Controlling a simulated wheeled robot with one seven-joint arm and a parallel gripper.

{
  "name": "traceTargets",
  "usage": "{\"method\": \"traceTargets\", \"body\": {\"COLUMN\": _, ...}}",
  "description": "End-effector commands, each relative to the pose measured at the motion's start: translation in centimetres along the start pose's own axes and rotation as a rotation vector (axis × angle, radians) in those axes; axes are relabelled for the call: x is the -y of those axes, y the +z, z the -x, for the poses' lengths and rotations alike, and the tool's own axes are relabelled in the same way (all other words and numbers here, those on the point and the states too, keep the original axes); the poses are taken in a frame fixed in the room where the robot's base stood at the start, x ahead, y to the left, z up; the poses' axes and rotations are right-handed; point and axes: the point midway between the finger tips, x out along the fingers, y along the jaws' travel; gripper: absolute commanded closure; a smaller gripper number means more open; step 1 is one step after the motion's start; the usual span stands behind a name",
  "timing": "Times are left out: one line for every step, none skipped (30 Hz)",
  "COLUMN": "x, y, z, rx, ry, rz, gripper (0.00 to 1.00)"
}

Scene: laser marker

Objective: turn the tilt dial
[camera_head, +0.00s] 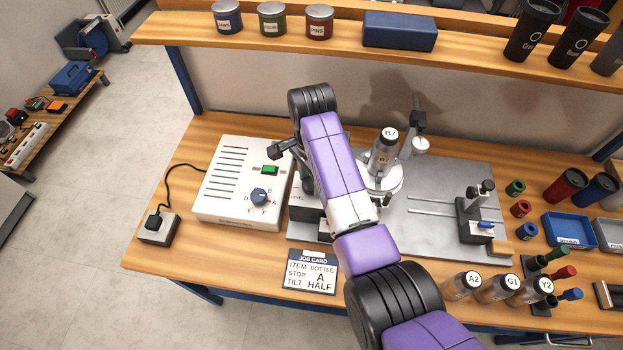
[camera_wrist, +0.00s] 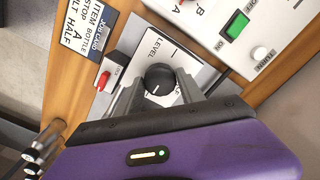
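The tilt dial is a round black knob (camera_wrist: 159,79) with a white pointer line, in the wrist view. It sits on a pale plate marked "LEVEL" (camera_wrist: 153,48); its other markings are partly hidden. My gripper (camera_wrist: 161,88) has its two fingers apart, one on each side of the knob. I cannot tell whether either finger touches it. In the head view my arm covers the knob and most of the gripper. The job card (camera_head: 310,271) reads item bottle, stop A, tilt half; it also shows in the wrist view (camera_wrist: 88,27).
A white control box (camera_head: 227,208) with a blue dial (camera_head: 260,197) and green switch (camera_head: 270,170) stands left of my arm. A red switch (camera_wrist: 103,81) is close beside the fingers. A bottle marked B7 (camera_head: 383,155) stands on the fixture to the right.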

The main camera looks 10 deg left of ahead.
Motion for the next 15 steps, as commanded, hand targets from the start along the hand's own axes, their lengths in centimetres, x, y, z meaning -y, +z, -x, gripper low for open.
{"method": "traceTargets", "body": {"x": 0.00, "y": 0.00, "z": 0.01, "rx": 0.000, "ry": 0.000, "rz": 0.000, "gripper": 0.67}}
{"method": "traceTargets", "body": {"x": 0.00, "y": 0.00, "z": 0.01, "rx": 0.000, "ry": 0.000, "rz": 0.000, "gripper": 0.72}}
{"method": "traceTargets", "body": {"x": 0.00, "y": 0.00, "z": 0.01, "rx": 0.000, "ry": 0.000, "rz": 0.000, "gripper": 0.80}}
{"method": "traceTargets", "body": {"x": 0.00, "y": 0.00, "z": 0.01, "rx": 0.000, "ry": 0.000, "rz": 0.000, "gripper": 0.86}}
{"method": "traceTargets", "body": {"x": 0.00, "y": 0.00, "z": 0.02, "rx": 0.000, "ry": 0.000, "rz": 0.000, "gripper": 0.92}}
{"method": "traceTargets", "body": {"x": 0.00, "y": 0.00, "z": 0.02, "rx": 0.000, "ry": 0.000, "rz": 0.000, "gripper": 0.97}}
{"method": "traceTargets", "body": {"x": 0.01, "y": 0.00, "z": 0.02, "rx": 0.000, "ry": 0.000, "rz": 0.001, "gripper": 0.97}}
{"method": "traceTargets", "body": {"x": 0.00, "y": 0.00, "z": 0.02, "rx": 0.000, "ry": 0.000, "rz": 0.001, "gripper": 0.97}}
{"method": "traceTargets", "body": {"x": 0.00, "y": 0.00, "z": 0.03, "rx": 0.000, "ry": 0.000, "rz": 0.003, "gripper": 0.97}}
{"method": "traceTargets", "body": {"x": 0.01, "y": 0.00, "z": 0.03, "rx": 0.000, "ry": 0.000, "rz": 0.005, "gripper": 0.97}}
{"method": "traceTargets", "body": {"x": 0.01, "y": 0.00, "z": 0.03, "rx": 0.000, "ry": 0.000, "rz": 0.009, "gripper": 0.97}}
{"method": "traceTargets", "body": {"x": 0.01, "y": 0.00, "z": 0.03, "rx": 0.000, "ry": 0.000, "rz": 0.016, "gripper": 0.97}}
{"method": "traceTargets", "body": {"x": 0.01, "y": -0.01, "z": 0.04, "rx": 0.000, "ry": 0.000, "rz": 0.022, "gripper": 0.97}}
{"method": "traceTargets", "body": {"x": 0.01, "y": 0.00, "z": 0.04, "rx": 0.000, "ry": 0.000, "rz": 0.029, "gripper": 0.97}}
{"method": "traceTargets", "body": {"x": 0.01, "y": -0.01, "z": 0.04, "rx": 0.000, "ry": 0.000, "rz": 0.043, "gripper": 0.97}}
